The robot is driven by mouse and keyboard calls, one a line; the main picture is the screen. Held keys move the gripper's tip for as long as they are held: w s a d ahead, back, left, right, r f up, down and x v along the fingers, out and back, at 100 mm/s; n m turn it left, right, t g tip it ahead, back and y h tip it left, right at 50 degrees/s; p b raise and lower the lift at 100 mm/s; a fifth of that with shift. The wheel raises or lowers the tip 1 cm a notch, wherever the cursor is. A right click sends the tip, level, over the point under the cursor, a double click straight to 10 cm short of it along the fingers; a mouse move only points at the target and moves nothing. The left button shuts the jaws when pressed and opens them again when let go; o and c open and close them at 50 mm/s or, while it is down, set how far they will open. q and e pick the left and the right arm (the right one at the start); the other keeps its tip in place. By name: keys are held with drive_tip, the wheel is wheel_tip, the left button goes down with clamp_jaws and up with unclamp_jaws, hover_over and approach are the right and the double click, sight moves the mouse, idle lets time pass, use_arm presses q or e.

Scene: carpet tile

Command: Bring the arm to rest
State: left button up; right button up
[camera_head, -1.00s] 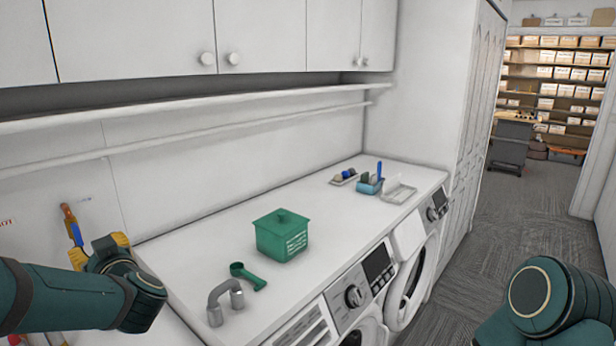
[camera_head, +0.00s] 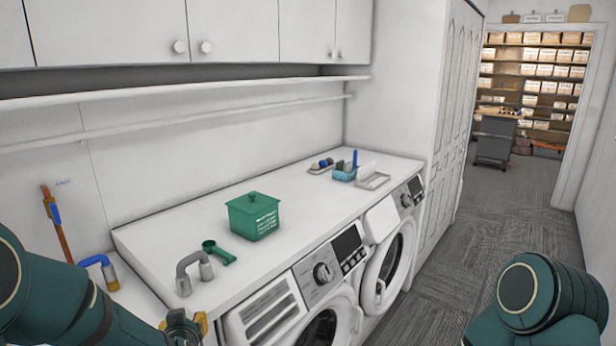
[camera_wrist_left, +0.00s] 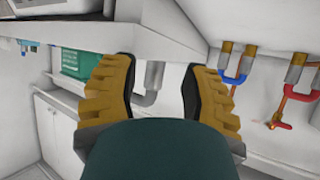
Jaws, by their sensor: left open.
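My left arm comes in from the left in the head view. Its gripper (camera_head: 184,325) is low at the bottom edge, in front of the white counter, and only partly shows. In the left wrist view the yellow-padded fingers (camera_wrist_left: 158,78) are spread apart with nothing between them. A grey bent pipe shows behind the gap, apart from the fingers. My right arm is at the lower right of the head view; its gripper is out of frame.
The white counter (camera_head: 300,190) holds a green lidded box (camera_head: 253,218), a green scoop (camera_head: 219,252) and a grey bent pipe (camera_head: 188,272). Washing machines (camera_head: 325,275) stand below. A blue-handled pipe (camera_head: 97,261) is at left. Carpet floor (camera_head: 510,225) is clear at right.

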use_arm(q)
drive_tip(key=s+d+f+m+g+h+b, duration=0.1)
drive_tip(key=s+d+f+g+h+b, duration=0.3)
drive_tip(key=f, duration=0.6)
drive_tip(key=s+d+f+m+g+h+p, duration=0.1)
drive_tip(key=s+d+f, duration=0.5)
drive_tip(key=f, duration=0.4)
drive_tip(key=s+d+f+g+h+b, duration=0.1)
drive_tip(key=s+d+f+g, duration=0.1)
drive_tip(key=s+d+f, duration=0.1)
drive_tip(key=s+d+f+g+h+b, duration=0.1)
drive_tip(key=s+d+f+g+h, duration=0.1)
drive_tip(key=s, duration=0.6)
wheel_tip(320, 180, down, 4)
drive_tip(key=d+g, duration=0.1)
drive_tip(key=d, duration=0.1)
drive_tip(key=shift+s+d+r+m, duration=0.2)
drive_tip(key=shift+s+d+m, duration=0.1)
drive_tip(key=shift+m, duration=0.1)
